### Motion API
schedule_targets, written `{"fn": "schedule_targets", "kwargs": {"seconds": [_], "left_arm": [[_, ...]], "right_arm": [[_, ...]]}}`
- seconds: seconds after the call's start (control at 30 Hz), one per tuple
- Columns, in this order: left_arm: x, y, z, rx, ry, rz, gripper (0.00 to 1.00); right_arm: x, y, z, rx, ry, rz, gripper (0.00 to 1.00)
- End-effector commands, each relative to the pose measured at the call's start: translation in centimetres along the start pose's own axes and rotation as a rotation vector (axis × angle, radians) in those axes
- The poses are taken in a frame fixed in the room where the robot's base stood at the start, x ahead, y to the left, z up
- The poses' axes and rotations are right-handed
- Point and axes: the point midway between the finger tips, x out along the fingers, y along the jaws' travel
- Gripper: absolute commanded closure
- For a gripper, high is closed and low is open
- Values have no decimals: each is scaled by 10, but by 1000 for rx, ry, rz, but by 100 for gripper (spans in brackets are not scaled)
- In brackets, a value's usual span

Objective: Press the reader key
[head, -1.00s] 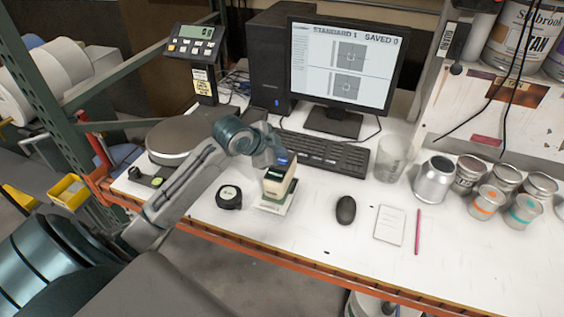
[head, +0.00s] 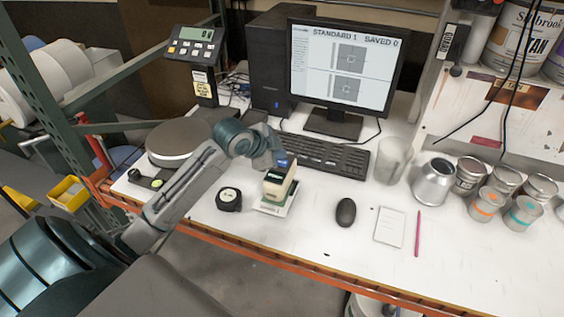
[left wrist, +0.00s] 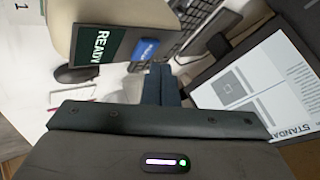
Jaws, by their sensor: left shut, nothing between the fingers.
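The reader (head: 279,187) is a cream upright device with a dark screen, on a pale base on the white bench in the head view. In the left wrist view the reader (left wrist: 125,12) shows a green screen (left wrist: 97,44) with "READY" and a blue key (left wrist: 144,49) beside it. My left gripper (head: 281,158) is over the top of the reader. In the left wrist view its dark fingers (left wrist: 159,72) are shut and empty, their tips close to the blue key. Whether they touch it, I cannot tell. My right gripper is not in view.
A monitor (head: 345,65) reads "STANDARD 1 SAVED 0". A keyboard (head: 322,154) lies behind the reader, a tape measure (head: 229,198) left of it, a mouse (head: 346,211) right of it. A glass beaker (head: 391,160) and several cans stand further right.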

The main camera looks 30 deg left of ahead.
Motion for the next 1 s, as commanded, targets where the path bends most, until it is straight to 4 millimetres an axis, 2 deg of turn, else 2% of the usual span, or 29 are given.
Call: {"fn": "schedule_targets", "kwargs": {"seconds": [1.0], "left_arm": [[5, 4, 4, -1, 0, 1, 100]], "right_arm": [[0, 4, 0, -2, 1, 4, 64]]}}
